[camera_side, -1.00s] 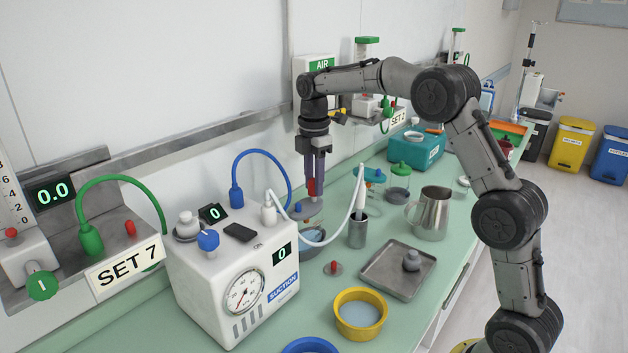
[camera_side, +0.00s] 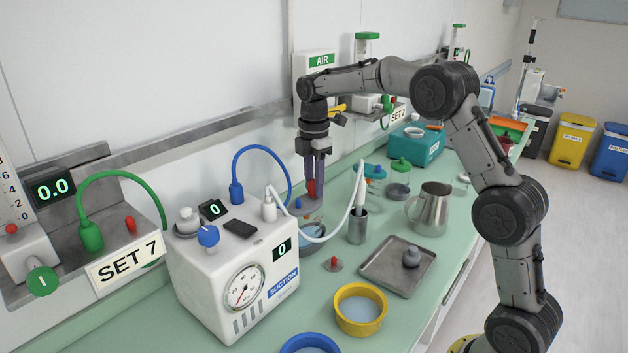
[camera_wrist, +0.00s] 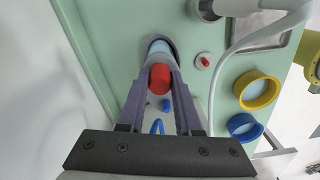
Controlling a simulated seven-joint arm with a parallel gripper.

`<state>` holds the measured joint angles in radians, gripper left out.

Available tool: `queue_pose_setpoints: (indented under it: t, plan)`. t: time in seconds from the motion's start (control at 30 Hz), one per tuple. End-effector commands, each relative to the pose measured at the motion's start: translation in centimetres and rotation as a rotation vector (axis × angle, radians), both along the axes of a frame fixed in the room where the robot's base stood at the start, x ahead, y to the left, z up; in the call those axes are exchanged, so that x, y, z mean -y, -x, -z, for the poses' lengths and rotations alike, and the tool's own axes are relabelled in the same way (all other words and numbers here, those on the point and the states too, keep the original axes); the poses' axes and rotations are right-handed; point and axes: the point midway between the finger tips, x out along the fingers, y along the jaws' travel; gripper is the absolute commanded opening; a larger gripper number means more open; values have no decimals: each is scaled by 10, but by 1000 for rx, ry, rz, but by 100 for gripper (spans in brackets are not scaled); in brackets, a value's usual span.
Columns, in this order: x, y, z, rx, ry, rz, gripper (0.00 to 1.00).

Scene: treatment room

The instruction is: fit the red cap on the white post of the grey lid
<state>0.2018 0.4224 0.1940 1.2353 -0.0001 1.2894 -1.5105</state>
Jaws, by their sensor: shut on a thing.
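The red cap (camera_side: 311,188) is between the fingers of my gripper (camera_side: 316,184), which is shut on it. In the wrist view the cap (camera_wrist: 160,80) sits between the two fingertips. The cap is close above the lid. The white post cannot be made out; the cap and fingers cover that spot, so I cannot tell whether they touch.
A white suction unit (camera_side: 232,272) stands in front of the jar. A white hose loops beside it to a metal cup (camera_side: 357,228). A small red-topped piece (camera_side: 333,264), a metal tray (camera_side: 385,282) and a yellow bowl (camera_side: 360,330) lie nearer on the counter.

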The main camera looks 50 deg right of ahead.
Motion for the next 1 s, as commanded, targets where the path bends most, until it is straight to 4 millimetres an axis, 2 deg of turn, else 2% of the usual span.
queue_pose_setpoints:
  t: [0.87, 0.9, 1.0]
  plan:
    - [0, 0, 4, 0, 0, 0, 0]
    - [0, 0, 4, 0, 0, 0, 35]
    - [0, 0, 4, 0, 0, 0, 53]
